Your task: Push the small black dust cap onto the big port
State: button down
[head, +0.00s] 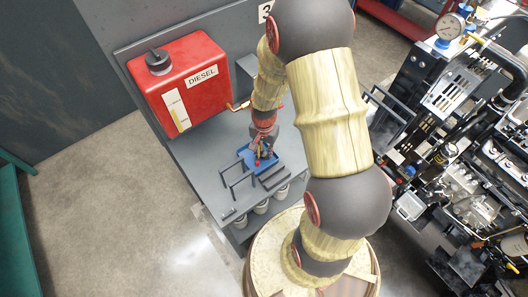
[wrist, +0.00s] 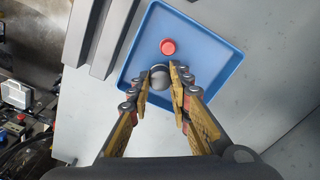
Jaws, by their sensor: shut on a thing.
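In the wrist view my gripper (wrist: 160,77) has its two fingers closed on a small dark round cap, the black dust cap (wrist: 158,73), over a blue tray (wrist: 222,67). A red cap (wrist: 168,47) sits in the tray just beyond the fingertips. In the head view my gripper (head: 263,152) is above the blue tray (head: 244,153) on the grey bench; the black cap is too small to make out there. I cannot pick out the big port in either view.
A red diesel tank (head: 180,82) stands at the back left of the grey bench (head: 205,165). Dark grey rails (head: 272,178) lie beside the tray. An engine (head: 460,150) with hoses and a gauge (head: 449,26) fills the right. Open floor (head: 110,210) lies at left.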

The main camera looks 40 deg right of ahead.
aim_at(264, 154)
jog(key=shift+r+p, duration=1.5)
jog(key=shift+r, duration=0.75)
jog(key=shift+s+f, duration=0.1)
